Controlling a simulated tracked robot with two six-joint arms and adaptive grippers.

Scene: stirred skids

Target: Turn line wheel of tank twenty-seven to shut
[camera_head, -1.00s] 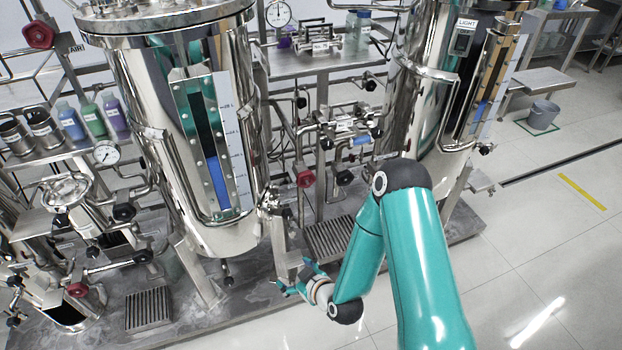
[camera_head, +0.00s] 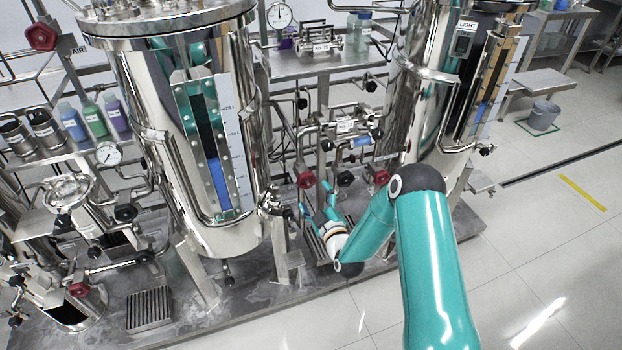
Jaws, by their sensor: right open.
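My right gripper (camera_head: 318,203) is open and empty, in the gap between the two big steel tanks. Its fingers point up, just below a row of small handwheels. A red wheel (camera_head: 306,180) is closest above its left finger. A black wheel (camera_head: 345,179) and another red wheel (camera_head: 381,178) sit to the right. I cannot tell whether the fingers touch any wheel. I cannot read which tank is twenty-seven or which wheel is its line wheel. My left gripper is not in view.
The left tank (camera_head: 243,105) and right tank (camera_head: 405,100) flank the gap, with pipes between them. A steel leg (camera_head: 281,255) stands left of the gripper. A grated drain and skid floor (camera_head: 245,300) lie below.

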